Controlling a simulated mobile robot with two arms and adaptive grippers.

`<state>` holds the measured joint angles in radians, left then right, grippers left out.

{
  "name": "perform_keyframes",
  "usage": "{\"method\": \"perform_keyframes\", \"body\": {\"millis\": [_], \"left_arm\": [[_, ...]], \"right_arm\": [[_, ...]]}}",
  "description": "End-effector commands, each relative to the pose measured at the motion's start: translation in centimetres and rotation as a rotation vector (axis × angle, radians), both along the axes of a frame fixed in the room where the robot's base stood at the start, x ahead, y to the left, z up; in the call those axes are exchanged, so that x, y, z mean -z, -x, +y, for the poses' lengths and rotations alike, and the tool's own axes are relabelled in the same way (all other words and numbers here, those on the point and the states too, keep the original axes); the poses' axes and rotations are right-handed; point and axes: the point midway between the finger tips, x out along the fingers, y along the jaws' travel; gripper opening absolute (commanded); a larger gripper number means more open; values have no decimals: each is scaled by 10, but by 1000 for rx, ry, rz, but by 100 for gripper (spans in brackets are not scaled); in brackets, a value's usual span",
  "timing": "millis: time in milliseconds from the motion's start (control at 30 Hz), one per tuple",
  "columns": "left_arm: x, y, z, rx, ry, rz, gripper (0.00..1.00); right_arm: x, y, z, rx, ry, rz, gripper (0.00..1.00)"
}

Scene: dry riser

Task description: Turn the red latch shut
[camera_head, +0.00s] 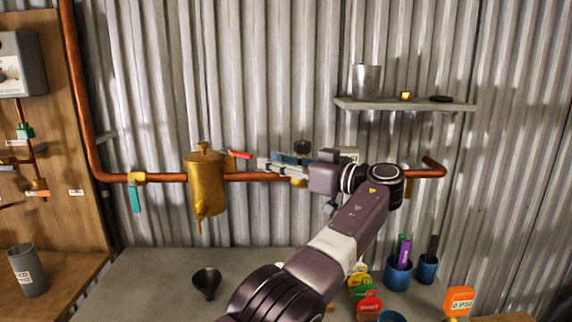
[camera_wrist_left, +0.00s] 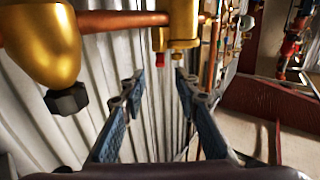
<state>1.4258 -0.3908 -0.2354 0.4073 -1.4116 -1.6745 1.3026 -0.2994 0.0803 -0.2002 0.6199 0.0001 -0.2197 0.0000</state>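The red latch (camera_head: 237,154) is a short red handle on the copper pipe, just right of the brass pot (camera_head: 205,182). It slopes slightly down to the right. My left gripper (camera_head: 262,164) is just right of the latch, at pipe height, pointing left. In the left wrist view my left gripper (camera_wrist_left: 158,84) has its two fingers apart with nothing between them. A brass valve body (camera_wrist_left: 182,24) with a small red tip (camera_wrist_left: 160,58) is beyond the fingertips there. I cannot tell whether the gripper touches the latch. My right gripper is not in view.
The copper pipe (camera_head: 163,177) runs along the corrugated wall. A teal-handled valve (camera_head: 135,198) is at the left. A shelf (camera_head: 405,104) is at the upper right. The bench (camera_head: 150,280) holds a funnel (camera_head: 207,282), blue cups (camera_head: 397,273) and coloured tags (camera_head: 368,303).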

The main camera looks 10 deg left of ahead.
Motion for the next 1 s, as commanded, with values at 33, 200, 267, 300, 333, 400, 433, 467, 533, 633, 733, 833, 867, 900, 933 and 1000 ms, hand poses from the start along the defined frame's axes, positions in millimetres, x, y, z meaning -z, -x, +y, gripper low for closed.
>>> {"method": "perform_keyframes", "body": {"millis": [33, 200, 267, 300, 333, 400, 433, 467, 533, 633, 733, 833, 867, 900, 933, 1000], "left_arm": [[-2, 4, -14, 3, -5, 0, 29], [-2, 8, -26, 6, -5, -3, 29], [-2, 9, -29, 8, -4, -4, 29], [-2, 9, -31, 8, -4, -4, 29], [-2, 10, -32, 7, -4, -4, 29], [-2, 11, -34, 5, -3, -2, 29], [-1, 12, -35, 5, -3, -2, 29], [-1, 12, -35, 4, -3, -2, 29], [-1, 13, -36, 2, -3, -1, 29], [-1, 14, -37, 0, -3, -1, 29], [0, 14, -37, -2, -1, 0, 29], [0, 14, -37, -2, -1, 0, 29], [0, 14, -37, -2, -1, 0, 29], [0, 14, -37, -2, -1, 0, 29], [0, 14, -37, -2, -1, 0, 29], [0, 14, -37, -1, 0, 1, 25]], "right_arm": [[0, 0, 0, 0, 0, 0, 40], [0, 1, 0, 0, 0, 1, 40], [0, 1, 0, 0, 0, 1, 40], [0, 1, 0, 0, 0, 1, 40], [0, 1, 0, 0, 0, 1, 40], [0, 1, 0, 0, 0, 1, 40], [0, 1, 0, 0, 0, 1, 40], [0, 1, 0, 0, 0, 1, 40], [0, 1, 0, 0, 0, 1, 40], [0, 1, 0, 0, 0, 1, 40], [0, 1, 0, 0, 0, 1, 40], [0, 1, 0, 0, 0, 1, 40], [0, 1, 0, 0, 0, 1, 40], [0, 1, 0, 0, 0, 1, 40], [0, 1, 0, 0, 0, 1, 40], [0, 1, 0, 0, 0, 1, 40]]}}
